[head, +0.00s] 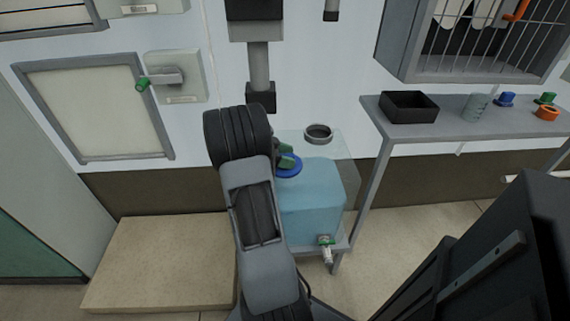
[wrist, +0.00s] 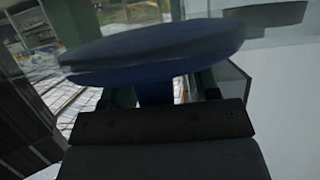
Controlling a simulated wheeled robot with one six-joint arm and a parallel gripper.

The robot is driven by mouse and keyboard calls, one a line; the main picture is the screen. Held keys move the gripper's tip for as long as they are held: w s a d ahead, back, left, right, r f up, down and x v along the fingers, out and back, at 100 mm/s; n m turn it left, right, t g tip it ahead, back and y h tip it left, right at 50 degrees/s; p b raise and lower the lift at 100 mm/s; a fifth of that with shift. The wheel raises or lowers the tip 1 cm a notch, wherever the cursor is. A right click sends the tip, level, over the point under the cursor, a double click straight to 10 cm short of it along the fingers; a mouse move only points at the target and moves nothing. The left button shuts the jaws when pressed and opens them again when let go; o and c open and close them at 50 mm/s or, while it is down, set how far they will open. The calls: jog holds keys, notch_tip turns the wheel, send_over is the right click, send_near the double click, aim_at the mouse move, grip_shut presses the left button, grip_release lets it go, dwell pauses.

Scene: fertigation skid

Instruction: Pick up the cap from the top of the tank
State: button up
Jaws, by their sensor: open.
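The blue round cap (head: 289,167) shows at the top of the tank (head: 313,209), left of its grey ring-shaped neck (head: 318,133). The tank is clear-walled with light blue liquid. My gripper (head: 284,156) is open at the cap, its green fingers partly hidden by my arm. In the wrist view the cap (wrist: 155,50) fills the upper middle as a wide, tilted disc. A narrower dark blue part below it lies between the fingers (wrist: 160,92). I cannot tell whether the fingers touch it or whether the cap rests on the tank.
A grey shelf (head: 465,128) at the right bears a black bin (head: 408,106), a grey cup (head: 475,108) and small coloured caps. A tap (head: 326,247) sticks out at the tank's lower front. A wall box with a green-tipped handle (head: 165,78) is at the left.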

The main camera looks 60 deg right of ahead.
jog(key=shift+c, duration=0.2)
grip_shut()
dwell(0.3)
jog(key=shift+r, duration=0.1)
